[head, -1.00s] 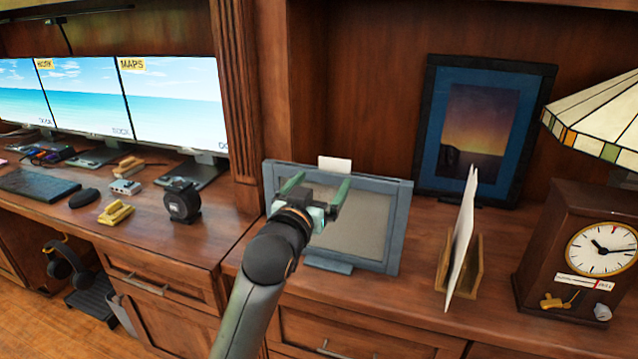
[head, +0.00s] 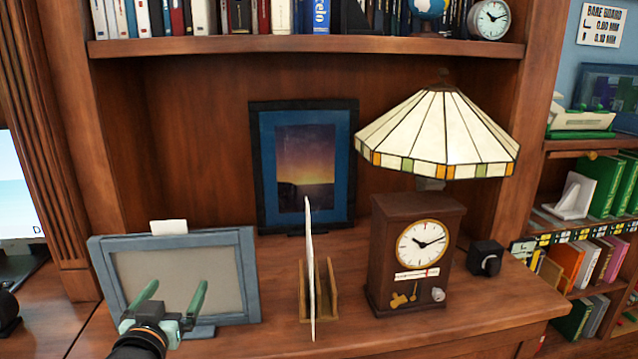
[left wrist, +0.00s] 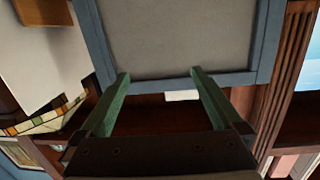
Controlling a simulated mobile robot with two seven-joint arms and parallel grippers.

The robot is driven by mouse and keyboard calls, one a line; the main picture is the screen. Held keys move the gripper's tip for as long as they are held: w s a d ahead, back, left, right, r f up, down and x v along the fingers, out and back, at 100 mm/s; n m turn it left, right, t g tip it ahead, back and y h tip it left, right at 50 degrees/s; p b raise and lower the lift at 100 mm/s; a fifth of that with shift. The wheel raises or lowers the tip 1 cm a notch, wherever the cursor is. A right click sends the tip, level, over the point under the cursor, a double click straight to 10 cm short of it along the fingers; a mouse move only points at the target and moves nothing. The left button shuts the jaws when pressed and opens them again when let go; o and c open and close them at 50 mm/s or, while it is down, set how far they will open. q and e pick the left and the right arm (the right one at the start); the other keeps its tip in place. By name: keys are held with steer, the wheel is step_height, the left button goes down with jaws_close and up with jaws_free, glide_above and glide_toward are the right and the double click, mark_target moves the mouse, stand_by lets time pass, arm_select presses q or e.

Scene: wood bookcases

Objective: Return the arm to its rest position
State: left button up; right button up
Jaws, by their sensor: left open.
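My left gripper (head: 170,298) is at the lower left of the head view, its two green fingers spread apart with nothing between them. It is in front of a grey-blue framed panel (head: 247,275) that stands on the wooden desk. In the left wrist view the open fingers (left wrist: 158,85) point toward the same panel (left wrist: 180,40). I cannot tell whether the fingertips touch it. My right gripper does not show.
A wooden letter holder (head: 333,300) with a white sheet (head: 310,265) stands right of the panel. Further right are a pendulum clock (head: 415,255), a stained-glass lamp (head: 438,130) and a small black box (head: 486,258). A framed picture (head: 305,170) leans behind. A bookshelf (head: 310,46) overhangs the desk.

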arm_select(q)
steer(key=s+d+f+m+g+h, duration=0.15)
steer(key=s+d+f, duration=0.25)
steer(key=f, duration=0.5)
steer(key=s+d+f+m+g+h, duration=0.1)
steer(key=s+d+f+g+h, duration=0.2)
steer(key=f, duration=0.6)
steer(key=s+d+f+g, duration=0.1)
steer(key=s+d+f, duration=0.2)
steer(key=s+f, duration=0.25)
steer(key=s+d+f+m+g+h, duration=0.1)
steer(key=s+d+f, duration=0.1)
steer(key=s+f, duration=0.35)
steer(key=s+d+f+g, duration=0.1)
steer(key=s+d+f, duration=0.2)
steer(key=s, duration=0.5)
steer(key=a+r+p, duration=0.3)
steer(key=r+p, duration=0.7)
steer(key=p, duration=0.4)
steer(key=shift+a+r+y, duration=0.3)
steer(key=shift+y, duration=0.05)
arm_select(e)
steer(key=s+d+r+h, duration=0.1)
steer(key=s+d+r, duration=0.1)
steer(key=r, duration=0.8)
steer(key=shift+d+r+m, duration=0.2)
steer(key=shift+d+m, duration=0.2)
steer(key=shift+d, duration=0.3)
